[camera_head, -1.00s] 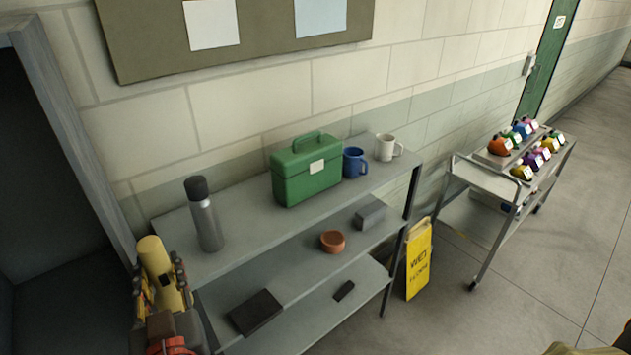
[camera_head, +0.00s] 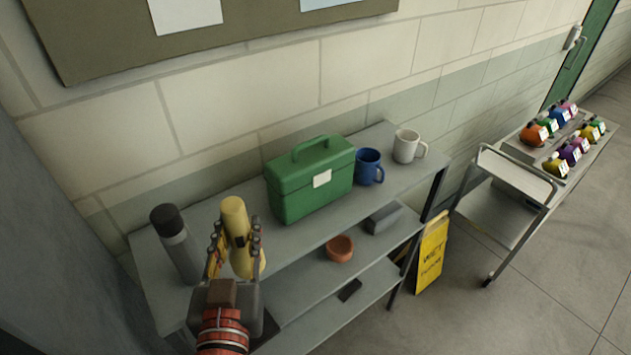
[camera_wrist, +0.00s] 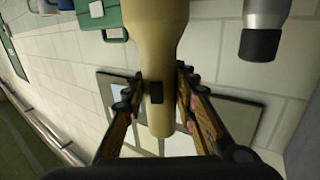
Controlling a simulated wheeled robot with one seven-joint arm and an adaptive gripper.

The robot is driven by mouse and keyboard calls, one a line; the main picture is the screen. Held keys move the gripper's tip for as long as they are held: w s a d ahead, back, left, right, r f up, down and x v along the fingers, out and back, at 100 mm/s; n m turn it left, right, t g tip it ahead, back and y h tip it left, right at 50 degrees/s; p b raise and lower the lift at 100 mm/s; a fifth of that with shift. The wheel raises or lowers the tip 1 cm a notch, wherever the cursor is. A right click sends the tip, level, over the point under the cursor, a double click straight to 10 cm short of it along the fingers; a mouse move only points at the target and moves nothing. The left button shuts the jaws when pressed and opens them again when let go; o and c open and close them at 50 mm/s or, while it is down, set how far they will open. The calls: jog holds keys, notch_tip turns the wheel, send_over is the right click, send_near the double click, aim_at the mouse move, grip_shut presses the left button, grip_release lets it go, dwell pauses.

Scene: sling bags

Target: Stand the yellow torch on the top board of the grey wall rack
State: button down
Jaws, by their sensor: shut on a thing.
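The yellow torch (camera_head: 235,228) is upright in my gripper (camera_head: 238,250), in front of the grey wall rack's top board (camera_head: 290,240) near its left end. In the wrist view the torch (camera_wrist: 158,60) runs between the two fingers of my gripper (camera_wrist: 160,95), which are shut on it.
On the top board stand a grey flask (camera_head: 177,245) left of the torch, a green box (camera_head: 310,180), a blue mug (camera_head: 368,167) and a white mug (camera_head: 406,146). A yellow floor sign (camera_head: 432,255) and a cart (camera_head: 510,180) stand to the right. The board is bare between flask and box.

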jog(key=shift+w+d+f, duration=0.1)
jog(key=shift+w, duration=0.25)
jog(key=w+a+f+b, duration=0.1)
jog(key=w+a+f, duration=0.2)
jog(key=w+f, duration=0.9)
jog(key=shift+w+a+f, duration=0.3)
jog(key=shift+w+f, duration=0.1)
jog(key=shift+w, duration=0.1)
jog(key=shift+f+b, duration=0.15)
jog(key=shift+b, duration=0.15)
jog(key=c, duration=1.4)
grip_release()
